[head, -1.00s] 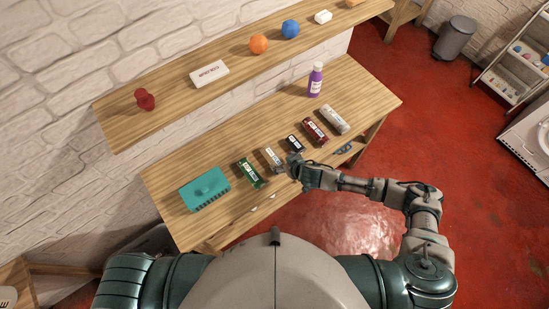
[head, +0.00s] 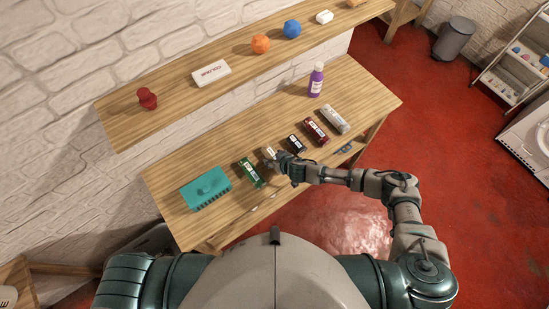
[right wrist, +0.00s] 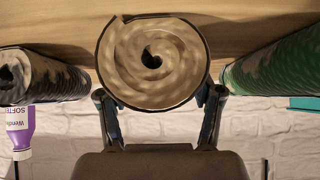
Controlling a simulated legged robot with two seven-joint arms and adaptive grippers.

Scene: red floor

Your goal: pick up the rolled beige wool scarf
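The rolled beige wool scarf (head: 267,152) lies on the lower wooden table, between a green roll (head: 250,172) and a dark navy roll (head: 296,144). The right wrist view shows its spiral end (right wrist: 153,62) close up, with the picture upside down. My right gripper (head: 277,163) is at the scarf's near end. Its fingers (right wrist: 158,112) are spread open, one on each side of the roll; I cannot tell whether they touch it. In the head view the gripper partly hides the scarf. My left gripper is out of view.
Neighbouring rolls stand close on both sides, with red (head: 315,131) and grey (head: 335,119) rolls further right. A teal box (head: 206,188) sits left, and a purple bottle (head: 316,80) stands behind. The upper shelf (head: 175,103) overhangs the table's back.

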